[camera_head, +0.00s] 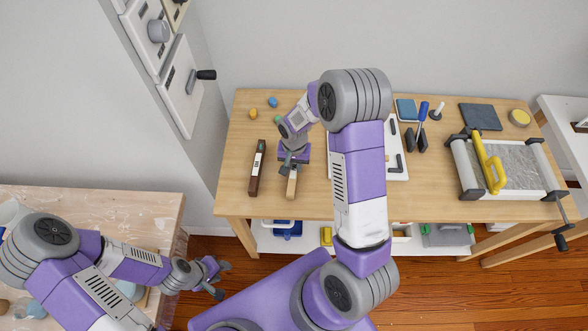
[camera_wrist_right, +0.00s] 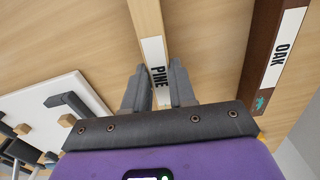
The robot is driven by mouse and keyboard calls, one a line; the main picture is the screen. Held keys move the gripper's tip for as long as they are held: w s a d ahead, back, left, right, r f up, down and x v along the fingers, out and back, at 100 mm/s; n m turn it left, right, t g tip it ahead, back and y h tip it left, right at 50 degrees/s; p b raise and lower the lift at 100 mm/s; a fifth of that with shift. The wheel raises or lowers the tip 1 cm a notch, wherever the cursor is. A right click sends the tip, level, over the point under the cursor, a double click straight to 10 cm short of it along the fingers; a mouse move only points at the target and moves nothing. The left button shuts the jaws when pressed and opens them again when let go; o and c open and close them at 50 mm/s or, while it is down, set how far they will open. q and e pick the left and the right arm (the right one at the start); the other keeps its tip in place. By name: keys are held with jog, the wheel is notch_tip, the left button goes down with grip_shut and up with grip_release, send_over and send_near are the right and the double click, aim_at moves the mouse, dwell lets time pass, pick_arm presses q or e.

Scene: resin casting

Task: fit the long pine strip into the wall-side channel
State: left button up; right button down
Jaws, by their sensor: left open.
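The long pine strip (camera_head: 291,187) is pale wood with a white label, on the table left of my right forearm. Its PINE label also shows in the right wrist view (camera_wrist_right: 155,62). My right gripper (camera_head: 291,160) points down over the strip. In the right wrist view its two fingers (camera_wrist_right: 160,90) sit close on both sides of the strip and appear to pinch it. Whether the strip is lifted is unclear. My left gripper (camera_head: 219,279) is open and empty, near the left bench's right edge. No wall-side channel is clearly visible; my right arm covers part of the table.
A dark OAK strip (camera_head: 257,168) lies just left of the pine one. A white board (camera_head: 398,168) with dark fittings is partly hidden behind my right arm. A yellow-handled framed slab (camera_head: 508,168) stands at right. Table (camera_head: 432,203) front is mostly clear.

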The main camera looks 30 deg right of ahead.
aim_at(294, 167)
jog(key=shift+r+p, duration=1.8)
jog(key=shift+r, duration=0.7)
